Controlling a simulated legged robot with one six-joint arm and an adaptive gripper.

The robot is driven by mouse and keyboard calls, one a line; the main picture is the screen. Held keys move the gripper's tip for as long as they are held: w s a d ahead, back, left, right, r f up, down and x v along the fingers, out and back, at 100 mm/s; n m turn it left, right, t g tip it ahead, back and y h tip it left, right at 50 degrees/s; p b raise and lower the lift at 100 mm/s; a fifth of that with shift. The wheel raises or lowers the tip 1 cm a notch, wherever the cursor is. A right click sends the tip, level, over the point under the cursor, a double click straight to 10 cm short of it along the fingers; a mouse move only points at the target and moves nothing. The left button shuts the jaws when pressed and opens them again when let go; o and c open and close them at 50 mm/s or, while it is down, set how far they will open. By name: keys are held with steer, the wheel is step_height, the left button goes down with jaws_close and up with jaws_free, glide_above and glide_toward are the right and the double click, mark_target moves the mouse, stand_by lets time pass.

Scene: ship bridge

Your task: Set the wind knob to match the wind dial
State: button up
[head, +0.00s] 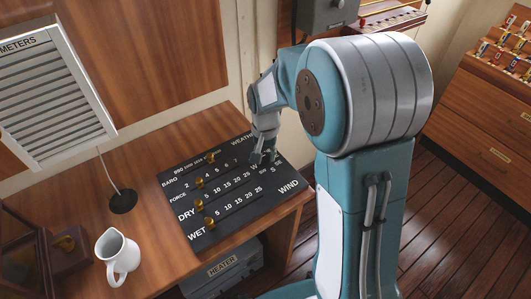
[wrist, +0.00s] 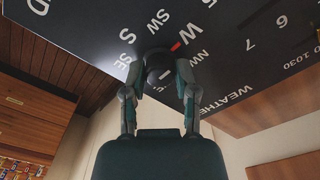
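The wind knob (wrist: 160,70) is dark and round with a red pointer mark (wrist: 176,46). It sits on the black board (head: 207,232) among compass letters, and the red mark points near the W, on the side toward NW. My gripper (wrist: 160,76) reaches the board from above, one finger on each side of the knob; whether both pads touch it is unclear. In the head view my gripper (head: 264,158) is at the board's far right corner and hides most of the wind letters and knob. No wind dial that I can make out shows in either view.
The board lies on a wooden desk (head: 147,175) with brass slider knobs (head: 197,205) beside my gripper.

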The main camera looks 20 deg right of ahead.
mark_target(264, 154)
steer(key=shift+o, duration=1.2)
steer(key=shift+a, duration=0.1)
step_height(264, 154, up, 12)
steer(key=shift+f, duration=0.1)
steer(key=s+r+n+t, duration=0.2)
steer(key=s, duration=0.8)
steer(key=s+r+n+t, duration=0.3)
steer(key=s, duration=0.8)
steer(key=shift+r+t, duration=0.3)
